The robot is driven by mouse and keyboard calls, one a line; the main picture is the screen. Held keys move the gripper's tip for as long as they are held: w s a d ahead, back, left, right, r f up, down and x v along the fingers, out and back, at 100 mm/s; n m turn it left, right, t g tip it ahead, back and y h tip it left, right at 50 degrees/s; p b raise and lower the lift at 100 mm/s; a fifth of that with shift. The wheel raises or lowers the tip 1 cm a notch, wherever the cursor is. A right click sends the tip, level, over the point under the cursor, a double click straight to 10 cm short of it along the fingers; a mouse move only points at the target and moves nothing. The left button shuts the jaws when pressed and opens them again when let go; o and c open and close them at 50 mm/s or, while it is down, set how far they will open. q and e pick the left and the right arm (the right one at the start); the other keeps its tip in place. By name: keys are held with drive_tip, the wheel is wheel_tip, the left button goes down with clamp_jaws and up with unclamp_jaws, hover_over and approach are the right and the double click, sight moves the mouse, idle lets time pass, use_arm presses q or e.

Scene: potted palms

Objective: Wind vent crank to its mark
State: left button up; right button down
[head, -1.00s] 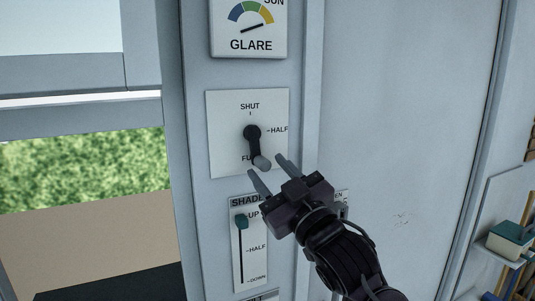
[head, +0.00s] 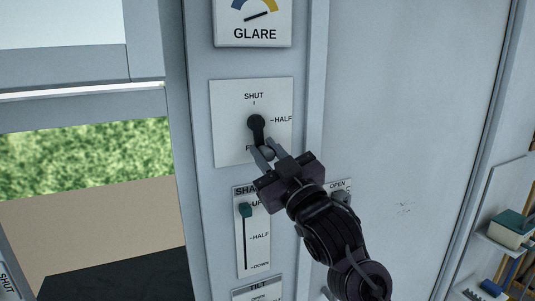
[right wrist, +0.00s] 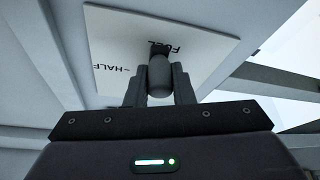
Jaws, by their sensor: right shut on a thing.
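The vent crank (head: 256,128) is a dark arm on a white plate (head: 228,120) marked SHUT at the top, HALF at the right and a partly hidden word at the bottom. The crank points down, slightly right. My right gripper (head: 265,154) is shut on the crank's grey knob, with one finger on each side. In the right wrist view the knob (right wrist: 159,76) sits between the two fingers, and the plate (right wrist: 120,58) shows FULL and HALF upside down. My left gripper is not in view.
A glare dial (head: 254,30) is above the plate. A shade slider (head: 245,212) with a teal knob is below, up near UP, and a TILT panel (head: 258,287) is lower. A window (head: 90,165) is at left, shelves (head: 505,238) at right.

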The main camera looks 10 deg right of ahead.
drive_tip(key=shift+a+f+m, duration=0.1)
drive_tip(key=shift+a+m, duration=0.1)
drive_tip(key=shift+m, duration=0.3)
drive_tip(key=shift+a+m+h, duration=0.1)
drive_tip(key=shift+m+h, duration=0.2)
drive_tip(key=c, duration=1.5)
unclamp_jaws()
drive_tip(key=shift+o, duration=1.2)
drive_tip(key=shift+a, duration=0.1)
